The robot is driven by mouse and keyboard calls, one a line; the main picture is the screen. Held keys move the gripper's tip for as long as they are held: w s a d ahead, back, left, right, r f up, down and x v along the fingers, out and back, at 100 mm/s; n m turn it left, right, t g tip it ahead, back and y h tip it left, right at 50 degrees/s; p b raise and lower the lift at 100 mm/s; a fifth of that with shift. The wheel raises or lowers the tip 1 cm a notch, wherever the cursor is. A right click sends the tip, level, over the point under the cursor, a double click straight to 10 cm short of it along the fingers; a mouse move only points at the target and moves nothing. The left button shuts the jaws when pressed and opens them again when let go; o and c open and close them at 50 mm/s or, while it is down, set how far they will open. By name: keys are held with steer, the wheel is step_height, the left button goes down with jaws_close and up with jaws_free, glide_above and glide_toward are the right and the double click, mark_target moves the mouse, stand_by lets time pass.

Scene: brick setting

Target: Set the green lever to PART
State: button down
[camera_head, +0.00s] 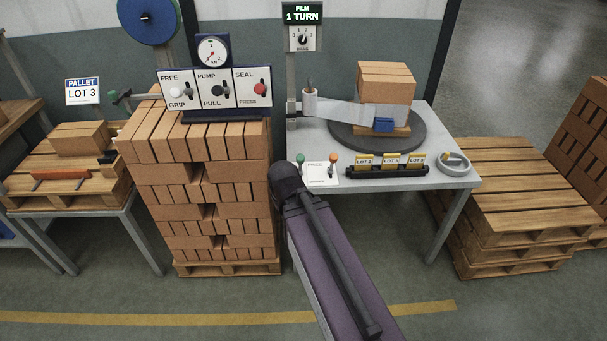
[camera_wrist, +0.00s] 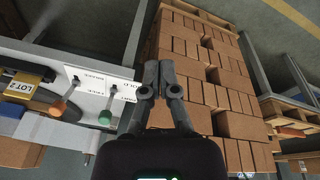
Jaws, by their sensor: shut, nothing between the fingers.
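The green lever (camera_head: 300,160) stands on a white panel (camera_head: 318,174) at the front left of the grey table, left of an orange lever (camera_head: 334,160). In the wrist view the green knob (camera_wrist: 106,116) stands on its stem, left of my gripper (camera_wrist: 160,72). The gripper's fingers are shut and empty, apart from the knob and in front of the stacked bricks. In the head view my arm hides the gripper.
A tall brick stack (camera_head: 205,175) stands close on the left, with a GRIP/PULL/PRESS panel (camera_head: 216,89) on top. Right of the levers are a lot-card rack (camera_head: 387,173) and a turntable (camera_head: 345,143) with wrapped bricks. Another green-knobbed fitting (camera_head: 115,97) sits at the far left.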

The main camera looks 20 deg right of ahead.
steer(key=w+d+f+n+t+b, duration=0.5)
steer(key=n+t+b, duration=0.4)
steer(key=b, duration=0.9)
steer(key=w+d+f+n+t+b, duration=0.5)
steer(key=d+f+n+t+b, duration=0.2)
steer(key=b, duration=1.2)
steer(key=d+n+t, duration=0.2)
steer(key=t, duration=0.2)
steer(key=shift+w+d+f+t, duration=0.2)
steer(key=shift+w+f+t, duration=0.1)
steer(key=shift+w+f, duration=0.05)
steer(key=shift+w+r, duration=0.15)
steer(key=p, duration=0.5)
glide_toward(301, 163)
steer(key=x, duration=0.7)
steer(key=shift+w+d, duration=0.1)
steer(key=shift+w, duration=0.3)
